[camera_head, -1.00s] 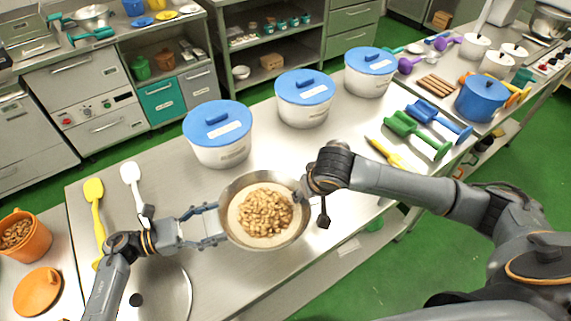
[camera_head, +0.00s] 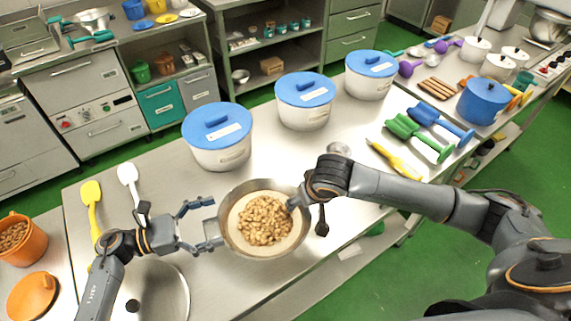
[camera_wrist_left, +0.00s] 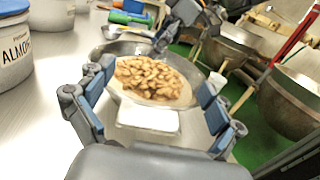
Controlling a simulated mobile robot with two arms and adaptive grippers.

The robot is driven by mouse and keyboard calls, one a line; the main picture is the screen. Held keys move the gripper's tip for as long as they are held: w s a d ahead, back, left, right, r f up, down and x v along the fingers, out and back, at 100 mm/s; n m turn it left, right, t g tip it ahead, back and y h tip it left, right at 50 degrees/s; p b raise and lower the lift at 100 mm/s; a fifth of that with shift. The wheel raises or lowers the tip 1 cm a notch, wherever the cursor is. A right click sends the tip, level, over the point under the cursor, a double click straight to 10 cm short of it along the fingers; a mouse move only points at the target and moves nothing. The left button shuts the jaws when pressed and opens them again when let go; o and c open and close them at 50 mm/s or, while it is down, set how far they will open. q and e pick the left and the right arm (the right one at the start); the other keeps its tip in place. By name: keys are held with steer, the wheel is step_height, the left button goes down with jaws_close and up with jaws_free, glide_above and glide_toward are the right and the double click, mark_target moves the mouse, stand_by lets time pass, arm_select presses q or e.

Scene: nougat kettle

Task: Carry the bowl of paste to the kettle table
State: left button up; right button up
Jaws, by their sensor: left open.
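The bowl of paste (camera_head: 229,236) is a round metal bowl at the middle of the near table edge in the head view. It holds pale paste with a heap of nuts on top. My left gripper (camera_head: 210,221) is open at the bowl's left side, its fingers spread. In the left wrist view the bowl (camera_wrist_left: 110,47) shows ahead, beyond the open left fingers (camera_wrist_left: 155,110). My right gripper (camera_head: 300,197) is at the bowl's right rim. Its fingertips are largely hidden, so I cannot tell its grip. Which table is the kettle table is unclear.
Several white tubs with blue lids (camera_head: 217,125) stand behind the bowl. Yellow (camera_head: 91,205) and white spatulas lie at left. A yellow tool (camera_head: 395,158), green and blue tools, and a blue pot (camera_head: 482,101) are at right. Large metal vessels (camera_wrist_left: 290,103) show in the left wrist view.

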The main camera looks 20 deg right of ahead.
arm_select(q)
step_height(320, 180, up, 6)
steer(key=shift+d, duration=0.1)
arm_select(e)
steer(key=shift+r, duration=0.1)
arm_select(q)
steer(key=shift+s, duration=0.1)
arm_select(e)
steer(key=v, duration=1.2)
steer(key=shift+s, duration=0.15)
